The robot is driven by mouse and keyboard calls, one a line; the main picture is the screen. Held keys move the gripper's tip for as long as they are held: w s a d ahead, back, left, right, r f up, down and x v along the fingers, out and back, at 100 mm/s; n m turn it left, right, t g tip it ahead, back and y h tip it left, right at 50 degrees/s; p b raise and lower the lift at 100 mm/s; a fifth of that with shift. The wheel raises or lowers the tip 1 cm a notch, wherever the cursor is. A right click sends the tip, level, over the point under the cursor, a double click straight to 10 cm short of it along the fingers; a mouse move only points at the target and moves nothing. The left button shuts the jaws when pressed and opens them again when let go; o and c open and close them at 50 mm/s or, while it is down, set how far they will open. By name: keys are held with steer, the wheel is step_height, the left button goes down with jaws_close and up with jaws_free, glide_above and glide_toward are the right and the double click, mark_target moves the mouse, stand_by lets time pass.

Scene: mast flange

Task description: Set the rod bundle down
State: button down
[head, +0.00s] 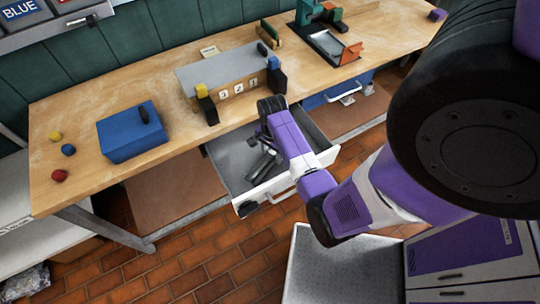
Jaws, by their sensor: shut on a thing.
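The rod bundle (262,165) looks like a few short dark grey rods, seen over the open drawer below the bench's front edge. My gripper (260,147) points down at its upper end and is shut on it. My purple and black wrist covers much of the gripper, so the fingers show only in part. The drawer (225,167) is pulled out, with a grey floor and a white front. I cannot tell whether the bundle touches the drawer floor.
The wooden bench (75,115) carries a blue box (130,135), several small coloured balls, a grey-topped stand (230,70) with number tiles, and a green and orange fixture (325,40). A blue drawer (325,95) sits to the right. My arm crosses the right side.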

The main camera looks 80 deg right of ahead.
step_height(320, 180, down, 3)
steer(key=shift+r+b, duration=0.2)
steer(key=shift+b, duration=0.7)
steer(key=shift+r, duration=0.15)
steer(key=c, duration=0.7)
jaws_free()
steer(key=shift+f, duration=0.2)
